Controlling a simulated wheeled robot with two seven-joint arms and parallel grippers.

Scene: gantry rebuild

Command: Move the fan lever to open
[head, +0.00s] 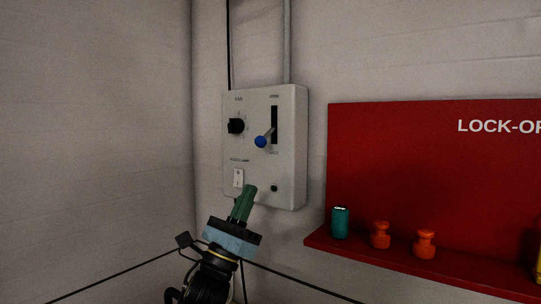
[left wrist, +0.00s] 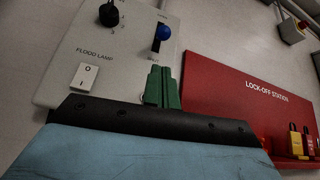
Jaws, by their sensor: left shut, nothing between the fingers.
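A grey control box (head: 289,171) hangs on the wall. On its right half, a lever with a blue ball knob (head: 261,142) sticks out of a dark vertical slot (head: 275,120), near the slot's lower end. The knob also shows in the left wrist view (left wrist: 164,31). Small labels sit above and below the slot, too blurred to read surely. My left gripper (head: 249,188), with green fingers, is shut and empty. It is in front of the box's lower part, below the blue knob and apart from it. My right gripper is in neither view.
A black rotary knob (head: 236,126) is left of the lever. A white flood lamp switch (head: 238,177) is below it, close to my fingers. A red lock-off station (head: 400,150) with a shelf holding a teal can (head: 340,222) and orange pieces (head: 380,235) stands right.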

